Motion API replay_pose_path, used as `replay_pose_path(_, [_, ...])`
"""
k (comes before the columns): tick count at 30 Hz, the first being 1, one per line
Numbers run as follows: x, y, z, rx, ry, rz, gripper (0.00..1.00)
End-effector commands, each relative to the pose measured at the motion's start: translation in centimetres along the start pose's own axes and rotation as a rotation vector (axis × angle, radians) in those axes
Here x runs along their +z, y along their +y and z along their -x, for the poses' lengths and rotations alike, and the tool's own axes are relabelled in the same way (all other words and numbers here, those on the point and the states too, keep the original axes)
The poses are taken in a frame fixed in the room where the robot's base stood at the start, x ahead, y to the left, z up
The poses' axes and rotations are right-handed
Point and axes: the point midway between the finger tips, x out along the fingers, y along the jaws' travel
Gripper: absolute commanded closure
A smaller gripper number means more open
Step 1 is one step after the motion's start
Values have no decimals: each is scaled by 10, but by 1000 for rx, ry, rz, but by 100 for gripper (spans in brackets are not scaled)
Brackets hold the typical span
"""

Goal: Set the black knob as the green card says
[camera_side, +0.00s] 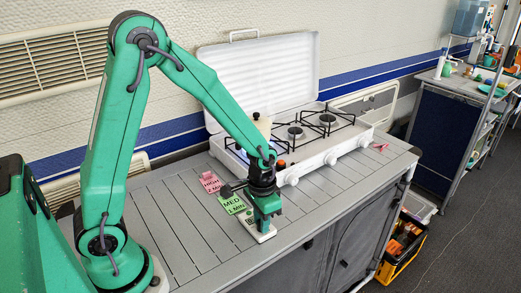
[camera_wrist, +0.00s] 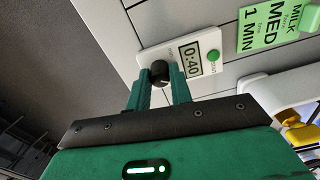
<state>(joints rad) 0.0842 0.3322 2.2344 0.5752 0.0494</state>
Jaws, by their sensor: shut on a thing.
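A white timer (camera_wrist: 205,72) with a black knob (camera_wrist: 159,73), a display reading 0:40 and a green button (camera_wrist: 213,55) lies on the slatted counter. My gripper (camera_wrist: 160,86) has its two green fingers shut on the black knob, one on either side. In the side view my gripper (camera_side: 266,219) points down over the timer (camera_side: 250,227) and hides the knob. The green card (camera_wrist: 267,27) lies beside the timer and reads "MILK MED 1 MIN". It also shows in the side view (camera_side: 231,204), left of my gripper.
A pink card (camera_side: 210,182) lies behind the green card. A white camping stove (camera_side: 330,154) with an open lid (camera_side: 270,75) and front knobs stands behind my gripper. The counter's left part is clear.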

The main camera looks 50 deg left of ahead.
Motion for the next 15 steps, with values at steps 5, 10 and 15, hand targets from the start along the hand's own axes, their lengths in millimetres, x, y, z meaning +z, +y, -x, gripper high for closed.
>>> replay_pose_path(5, [0, 0, 0, 0, 1, -27, 95])
replay_pose_path(10, [0, 0, 0, 0, 1, -128, 95])
replay_pose_path(15, [0, 0, 0, 0, 1, -231, 95])
